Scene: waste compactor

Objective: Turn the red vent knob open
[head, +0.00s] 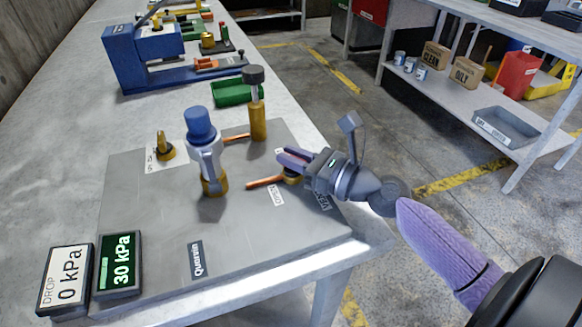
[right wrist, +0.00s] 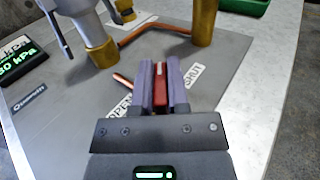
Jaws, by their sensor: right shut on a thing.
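The red vent knob (right wrist: 160,85) shows in the right wrist view as a narrow red bar between my two purple-grey fingers. My right gripper (right wrist: 160,80) is shut on it. In the head view my right gripper (head: 290,160) reaches in from the right over the plate's right side and hides most of the knob. A brass part (head: 291,179) shows below the fingers. The OPEN label (right wrist: 118,108) lies left of the fingers in the right wrist view, and the SHUT label (right wrist: 195,76) lies to their right. My left gripper is not in view.
A blue-capped regulator (head: 208,150) and a brass post with a dark knob (head: 257,105) stand near my right gripper. A short copper pipe (head: 264,183) ends beside it. Gauges read 0 kPa (head: 66,277) and 30 kPa (head: 120,263).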

